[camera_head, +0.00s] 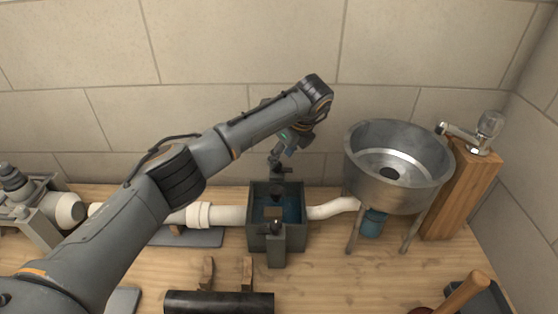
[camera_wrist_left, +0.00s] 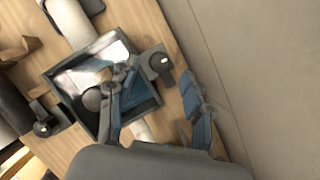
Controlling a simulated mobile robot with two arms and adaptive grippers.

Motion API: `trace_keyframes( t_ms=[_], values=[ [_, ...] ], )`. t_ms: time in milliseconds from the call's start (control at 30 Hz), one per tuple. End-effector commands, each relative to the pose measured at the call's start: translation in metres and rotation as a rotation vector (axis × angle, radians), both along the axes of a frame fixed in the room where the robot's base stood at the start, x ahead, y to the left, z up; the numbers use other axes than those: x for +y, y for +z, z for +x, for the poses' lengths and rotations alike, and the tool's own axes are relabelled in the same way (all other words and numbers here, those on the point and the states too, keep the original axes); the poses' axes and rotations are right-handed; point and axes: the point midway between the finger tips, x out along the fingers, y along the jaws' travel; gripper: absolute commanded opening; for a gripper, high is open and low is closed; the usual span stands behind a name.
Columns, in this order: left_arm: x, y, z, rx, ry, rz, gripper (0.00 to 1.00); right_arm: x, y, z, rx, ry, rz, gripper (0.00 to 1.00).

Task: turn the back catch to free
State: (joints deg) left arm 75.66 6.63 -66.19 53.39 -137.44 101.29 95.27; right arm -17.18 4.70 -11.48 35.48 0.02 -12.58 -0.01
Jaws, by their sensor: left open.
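A dark grey box (camera_head: 258,232) with a blue interior sits in the white pipe line; it also shows in the left wrist view (camera_wrist_left: 63,72). The back catch (camera_wrist_left: 158,63) is a dark knob with a small pale mark at the box's wall-side edge. In the head view the back catch (camera_head: 284,170) is small and partly hidden by my gripper. My left gripper (camera_head: 277,160) hangs over that edge. Its fingers (camera_wrist_left: 155,80) are open, appearing on either side of the catch; I cannot tell contact. A front catch (camera_wrist_left: 46,127) sits on the opposite edge. My right gripper is out of view.
A metal sink (camera_head: 398,195) stands right of the box beside a wooden post (camera_head: 457,200) with a tap (camera_head: 465,137). White pipe (camera_head: 228,215) runs left. A dark cylinder (camera_head: 220,303) lies in front. The tiled wall (camera_head: 215,50) is close behind.

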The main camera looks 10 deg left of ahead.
Motion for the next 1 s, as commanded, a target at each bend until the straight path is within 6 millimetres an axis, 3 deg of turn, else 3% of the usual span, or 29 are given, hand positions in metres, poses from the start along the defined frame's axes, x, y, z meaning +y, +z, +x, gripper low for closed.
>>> trace_keyframes(
  t_ms=[100,333,500,833,1000],
  values=[
    [-0.01,0.027,-0.005,-0.005,-0.002,0.001,0.5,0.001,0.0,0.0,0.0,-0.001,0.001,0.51],
    [-0.023,0.064,-0.013,-0.002,0.0,0.0,0.5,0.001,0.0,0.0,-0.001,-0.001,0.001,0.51],
    [-0.027,0.076,-0.017,-0.001,0.001,-0.001,0.5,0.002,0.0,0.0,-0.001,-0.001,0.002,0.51],
    [-0.028,0.078,-0.017,0.0,0.0,0.0,0.5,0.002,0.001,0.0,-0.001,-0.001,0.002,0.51],
    [-0.027,0.102,-0.017,-0.001,0.001,-0.001,0.5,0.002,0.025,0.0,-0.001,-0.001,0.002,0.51]
  ],
)
